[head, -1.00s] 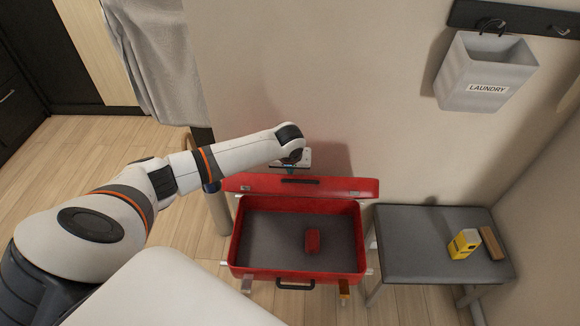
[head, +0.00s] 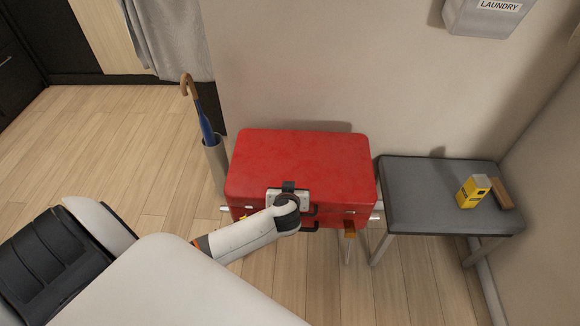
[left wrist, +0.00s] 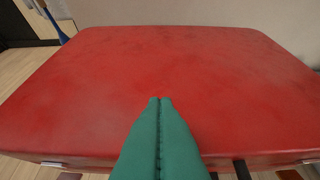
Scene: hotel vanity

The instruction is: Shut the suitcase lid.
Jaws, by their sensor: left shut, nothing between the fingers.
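The red suitcase lid (head: 300,165) is down over the suitcase base and hides the inside. The lid's front handle sits just above the base's handle (head: 309,228). I cannot tell whether the front edges fully meet. My left gripper (head: 288,186) is at the lid's front edge, over its top. In the left wrist view the green fingers (left wrist: 160,100) are pressed together and empty, over the front middle of the red lid (left wrist: 170,60). I cannot tell whether they touch it. My right gripper is not in view.
A grey bench (head: 425,185) at the right holds a yellow box (head: 472,192) and a brown block (head: 501,193). A blue umbrella (head: 205,125) stands in a holder (head: 215,160) left of the suitcase. A laundry bag (head: 485,18) hangs on the wall behind. The floor at left is clear.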

